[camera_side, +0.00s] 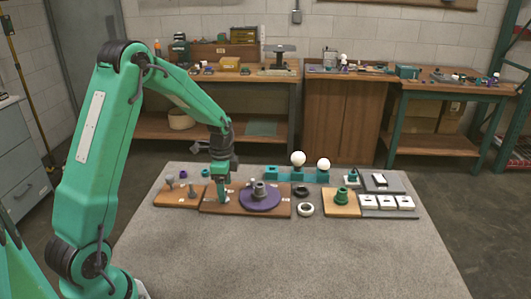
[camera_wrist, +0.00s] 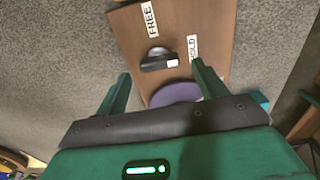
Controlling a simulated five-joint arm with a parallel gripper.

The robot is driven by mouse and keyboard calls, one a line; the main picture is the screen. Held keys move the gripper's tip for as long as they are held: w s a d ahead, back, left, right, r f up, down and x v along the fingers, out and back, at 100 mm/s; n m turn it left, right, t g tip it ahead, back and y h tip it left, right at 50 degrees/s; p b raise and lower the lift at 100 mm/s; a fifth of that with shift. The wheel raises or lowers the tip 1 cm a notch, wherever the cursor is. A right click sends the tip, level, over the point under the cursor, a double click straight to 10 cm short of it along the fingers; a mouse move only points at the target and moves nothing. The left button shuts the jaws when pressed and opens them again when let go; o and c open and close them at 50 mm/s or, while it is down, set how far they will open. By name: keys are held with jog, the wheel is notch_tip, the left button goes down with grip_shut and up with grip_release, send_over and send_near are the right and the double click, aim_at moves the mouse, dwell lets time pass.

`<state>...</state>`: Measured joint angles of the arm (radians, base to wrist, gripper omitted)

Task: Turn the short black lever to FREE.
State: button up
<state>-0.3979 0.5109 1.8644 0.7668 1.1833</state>
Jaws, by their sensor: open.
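The short black lever (camera_wrist: 154,62) is on a brown wooden board (camera_wrist: 190,18) in the wrist view, lying crosswise, with a small pale mark at its right end. The FREE label (camera_wrist: 150,18) is above it and the HOLD label (camera_wrist: 193,48) is just right of it. The marked end lies nearer HOLD. My gripper (camera_wrist: 163,86) is open, one finger on each side of the lever in the picture, with no visible touch. In the side view my gripper (camera_side: 221,198) is low over the left part of the board (camera_side: 240,208), hiding the lever.
A purple disc (camera_wrist: 176,92) is beside the lever; in the side view it (camera_side: 260,203) carries a grey fitting. Rings, a teal holder with white bulbs (camera_side: 298,158) and white blocks stand at right. The front of the table is clear.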

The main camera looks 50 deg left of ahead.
jog(key=shift+f, duration=1.05)
jog(key=c, duration=1)
